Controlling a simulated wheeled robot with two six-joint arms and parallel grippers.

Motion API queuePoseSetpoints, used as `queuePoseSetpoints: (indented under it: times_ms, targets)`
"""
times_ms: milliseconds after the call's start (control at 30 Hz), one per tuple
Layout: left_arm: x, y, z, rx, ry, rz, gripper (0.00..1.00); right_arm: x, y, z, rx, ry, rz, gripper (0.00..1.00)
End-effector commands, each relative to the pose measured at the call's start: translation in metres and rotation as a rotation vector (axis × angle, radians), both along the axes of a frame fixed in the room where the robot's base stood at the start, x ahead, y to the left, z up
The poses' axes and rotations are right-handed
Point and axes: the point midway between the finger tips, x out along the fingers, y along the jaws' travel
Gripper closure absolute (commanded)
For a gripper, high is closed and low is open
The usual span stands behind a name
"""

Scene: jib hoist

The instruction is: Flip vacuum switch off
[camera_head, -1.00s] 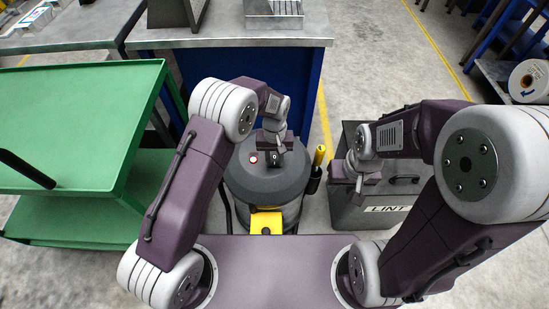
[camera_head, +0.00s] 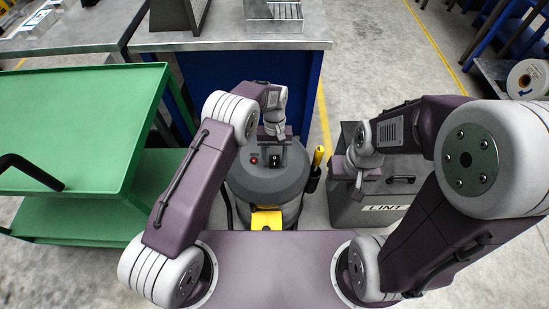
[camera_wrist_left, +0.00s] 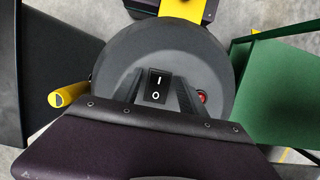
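The grey round vacuum (camera_head: 266,190) stands in front of the blue bench. Its black rocker switch (camera_head: 275,160), marked I and O, is on top; it also shows in the left wrist view (camera_wrist_left: 157,87). I cannot tell which side is pressed. A red indicator (camera_head: 253,160) sits beside it, dull red, also in the left wrist view (camera_wrist_left: 202,97). My left gripper (camera_head: 275,144) is over the vacuum's far side, its dark fingers apart on either side of the switch in the wrist view, holding nothing. My right gripper (camera_head: 359,181) is by the LINT bin; its opening is unclear.
The grey LINT bin (camera_head: 378,213) stands right of the vacuum. A green cart (camera_head: 75,125) is close on the left. The bench top (camera_head: 225,36) lies behind. A yellow-handled tool (camera_head: 318,157) is at the vacuum's right side.

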Motion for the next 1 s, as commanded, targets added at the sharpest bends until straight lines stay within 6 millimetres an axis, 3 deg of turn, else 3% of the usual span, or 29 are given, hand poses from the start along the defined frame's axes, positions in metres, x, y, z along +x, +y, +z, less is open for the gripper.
queuePoseSetpoints:
  times_ms: [167,400,600,1000]
  targets:
    - [0.002,0.0,0.007,-0.001,-0.002,0.0,0.51,0.0,0.0,0.003,0.0,0.0,0.0,0.64]
    - [0.016,0.0,0.059,-0.001,-0.004,0.0,0.51,0.0,0.0,0.016,0.0,0.0,0.0,0.64]
    - [0.023,0.0,0.085,0.0,-0.001,0.0,0.51,0.0,0.0,0.022,0.0,0.0,0.0,0.64]
    - [0.023,0.0,0.088,0.0,0.0,0.0,0.51,0.0,0.0,0.021,0.0,0.0,0.0,0.64]
